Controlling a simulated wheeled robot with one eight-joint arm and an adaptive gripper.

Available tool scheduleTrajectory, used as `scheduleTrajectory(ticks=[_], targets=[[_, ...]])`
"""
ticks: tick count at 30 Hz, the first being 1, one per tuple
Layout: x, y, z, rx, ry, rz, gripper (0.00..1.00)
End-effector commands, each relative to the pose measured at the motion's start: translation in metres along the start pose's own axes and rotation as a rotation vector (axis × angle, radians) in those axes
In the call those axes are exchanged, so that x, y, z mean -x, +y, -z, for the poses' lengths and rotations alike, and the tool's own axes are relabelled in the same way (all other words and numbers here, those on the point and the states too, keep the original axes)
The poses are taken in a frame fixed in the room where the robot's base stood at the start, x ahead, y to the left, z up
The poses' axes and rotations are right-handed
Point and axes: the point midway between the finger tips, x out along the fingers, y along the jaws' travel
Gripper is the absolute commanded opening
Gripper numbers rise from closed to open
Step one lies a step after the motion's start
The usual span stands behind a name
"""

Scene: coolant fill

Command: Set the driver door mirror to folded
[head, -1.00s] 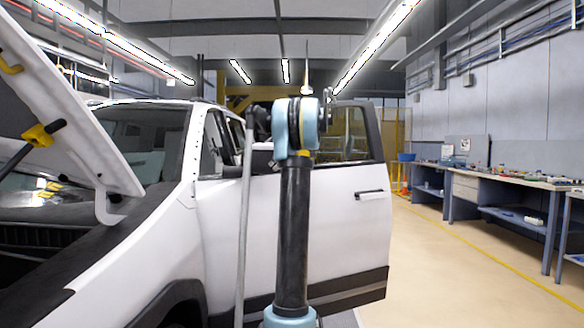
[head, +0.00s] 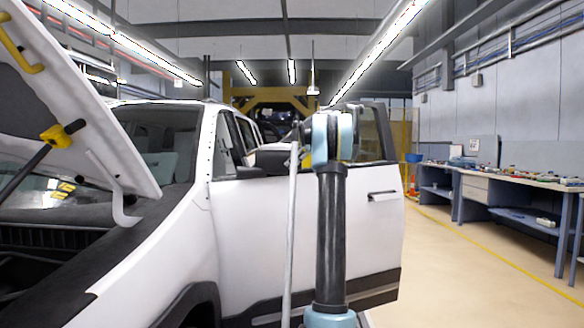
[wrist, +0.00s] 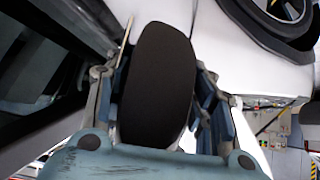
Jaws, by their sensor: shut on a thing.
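The driver door mirror (head: 272,161) shows in the head view at the front of the door window, its dark housing beside my arm. In the wrist view the mirror (wrist: 157,90) is a dark rounded block between my fingers. My gripper (wrist: 160,72) is shut on it, one finger along each side. The white driver door (head: 375,232) stands swung open from the car body. My arm hides part of the door and its window, and my gripper is mostly hidden in the head view. I cannot tell the mirror's exact fold angle.
The raised hood (head: 75,110) with its yellow-ended strut is at the left, over the open engine bay. A workbench (head: 520,180) with small items runs along the right wall. The floor (head: 450,270) between door and bench is clear.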

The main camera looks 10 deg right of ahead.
Motion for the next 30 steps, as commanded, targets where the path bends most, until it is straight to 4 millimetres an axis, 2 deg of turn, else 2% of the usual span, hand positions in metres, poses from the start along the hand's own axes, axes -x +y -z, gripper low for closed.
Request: scheduleTrajectory(ticks=[6,7,9,22,26,30], targets=[[0.000,0.001,-0.001,-0.002,-0.002,-0.004,0.07],[0.000,0.001,-0.001,-0.002,-0.002,-0.004,0.56],[0.000,0.001,-0.001,-0.002,-0.002,-0.004,0.70],[0.005,0.000,0.000,-0.002,-0.001,-0.003,0.70],[0.020,0.001,-0.001,-0.003,-0.001,-0.003,0.70],[0.046,0.002,-0.001,-0.003,-0.001,-0.004,0.70]])
